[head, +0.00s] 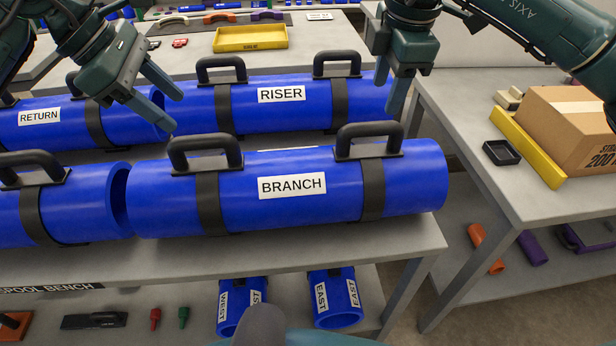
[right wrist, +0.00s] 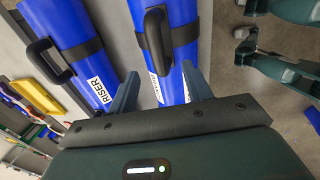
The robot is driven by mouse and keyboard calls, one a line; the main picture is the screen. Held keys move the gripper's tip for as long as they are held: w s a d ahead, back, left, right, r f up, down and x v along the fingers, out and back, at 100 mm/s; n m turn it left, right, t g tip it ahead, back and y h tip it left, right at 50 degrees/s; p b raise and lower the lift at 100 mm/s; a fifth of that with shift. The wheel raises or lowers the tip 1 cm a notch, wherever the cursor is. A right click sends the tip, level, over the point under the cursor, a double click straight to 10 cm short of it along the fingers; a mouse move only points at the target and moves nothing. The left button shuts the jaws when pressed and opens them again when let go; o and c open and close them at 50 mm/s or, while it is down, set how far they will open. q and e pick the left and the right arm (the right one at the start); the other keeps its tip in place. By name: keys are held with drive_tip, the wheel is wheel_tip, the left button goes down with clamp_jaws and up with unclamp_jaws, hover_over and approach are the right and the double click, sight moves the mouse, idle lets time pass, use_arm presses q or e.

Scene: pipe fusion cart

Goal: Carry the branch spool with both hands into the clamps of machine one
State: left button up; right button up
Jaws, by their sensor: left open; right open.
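The branch spool (head: 295,205) is a blue pipe labelled BRANCH, lying along the front of the spool bench, with two black straps and two black handles, a left handle (head: 205,150) and a right handle (head: 368,141). My left gripper (head: 174,112) is open and empty, above and behind the left handle. My right gripper (head: 396,95) is open and empty, above and behind the right handle. In the right wrist view my right gripper's fingers (right wrist: 160,90) stand apart, with the branch spool's handle (right wrist: 157,38) beyond them. The clamps of machine one are not in view.
The riser spool (head: 280,118) lies close behind the branch spool. The return spool (head: 75,122) and another blue spool (head: 75,208) lie to the left. A side table (head: 465,130) at the right holds a cardboard box (head: 565,125) and a black tray (head: 501,153). Short pipes (head: 335,298) sit below.

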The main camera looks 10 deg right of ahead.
sight(198, 137)
use_arm(q)
drive_tip(key=shift+w+a+r+t+y, duration=0.2)
drive_tip(key=shift+w+a+r+y, duration=0.15)
drive_tip(key=shift+a, duration=0.25)
drive_tip(key=shift+w+a+r+t+y, duration=0.1)
drive_tip(key=shift+a+r+t+y, duration=0.15)
drive_tip(key=shift+a+r, duration=0.25)
use_arm(e)
drive_tip(key=shift+w+d+r, duration=0.15)
drive_tip(key=shift+d+r, duration=0.1)
drive_tip(key=shift+d, duration=0.25)
use_arm(q)
drive_tip(key=shift+f, duration=0.15)
use_arm(e)
drive_tip(key=shift+f, duration=0.1)
use_arm(q)
drive_tip(key=x, duration=1.3)
drive_tip(key=shift+s, duration=0.1)
use_arm(e)
drive_tip(key=w+f, duration=0.1)
drive_tip(key=f, duration=0.7)
drive_tip(key=w+f, duration=0.1)
drive_tip(key=f, duration=0.3)
drive_tip(key=shift+w+f, duration=0.3)
drive_tip(key=shift+f, duration=0.1)
use_arm(q)
clamp_jaws()
use_arm(e)
clamp_jaws()
